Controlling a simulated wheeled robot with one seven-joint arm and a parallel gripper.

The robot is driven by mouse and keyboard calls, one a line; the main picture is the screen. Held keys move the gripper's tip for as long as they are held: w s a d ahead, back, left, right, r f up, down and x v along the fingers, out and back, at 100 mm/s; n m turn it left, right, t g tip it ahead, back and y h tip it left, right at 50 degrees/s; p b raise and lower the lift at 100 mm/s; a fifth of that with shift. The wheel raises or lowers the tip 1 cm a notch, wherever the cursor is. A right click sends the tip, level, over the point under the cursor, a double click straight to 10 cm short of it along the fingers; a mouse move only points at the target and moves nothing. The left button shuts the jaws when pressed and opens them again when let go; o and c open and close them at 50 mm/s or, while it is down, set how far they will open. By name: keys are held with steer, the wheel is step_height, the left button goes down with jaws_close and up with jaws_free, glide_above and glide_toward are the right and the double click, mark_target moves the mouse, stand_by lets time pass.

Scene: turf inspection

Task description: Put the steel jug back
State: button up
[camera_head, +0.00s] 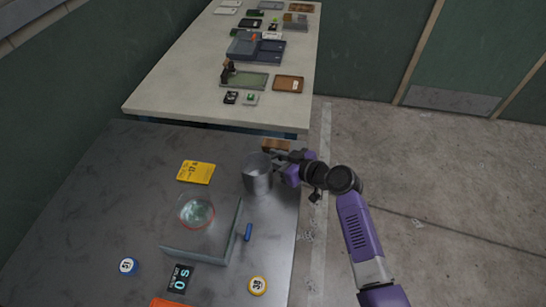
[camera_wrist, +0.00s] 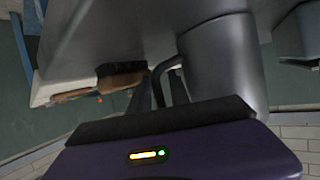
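The steel jug (camera_head: 257,174) stands upright on the dark metal table near its right edge. In the wrist view the jug (camera_wrist: 222,65) fills the upper right, with its handle (camera_wrist: 172,75) toward my gripper. My gripper (camera_head: 285,170) is at the jug's right side, at the handle. In the wrist view my gripper's fingers (camera_wrist: 168,90) reach up to the handle and seem to be on either side of it. Whether they press on it is not clear.
On the dark table (camera_head: 120,195) are a yellow card (camera_head: 196,172), a glass bowl (camera_head: 196,212) by an angled grey ledge (camera_head: 206,258), a blue marker (camera_head: 248,232) and round badges. A brown block (camera_head: 275,145) is close behind my gripper. A pale table (camera_head: 180,90) behind holds several trays.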

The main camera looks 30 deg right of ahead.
steer(key=shift+o, duration=0.2)
steer(key=shift+r, duration=0.2)
steer(key=shift+s+d, duration=0.15)
steer(key=shift+s, duration=0.15)
steer(key=b+v, duration=0.1)
steer(key=v, duration=1)
steer(key=shift+s+r, duration=0.1)
steer(key=shift+r, duration=0.05)
steer(key=s+a+f+m+h, duration=0.1)
steer(key=s+f+m+h, duration=0.15)
steer(key=s, duration=0.75)
steer(key=s+a+f+m+h, duration=0.1)
steer(key=s+f+h, duration=0.25)
steer(key=s, duration=0.55)
steer(key=s+a+r+t, duration=0.1)
steer(key=s+a+r, duration=0.2)
steer(key=s+r, duration=0.4)
steer(key=s+a+r+t+y, duration=0.1)
steer(key=s+a+r, duration=0.2)
steer(key=s+r, duration=0.3)
steer(key=shift+v, duration=0.85)
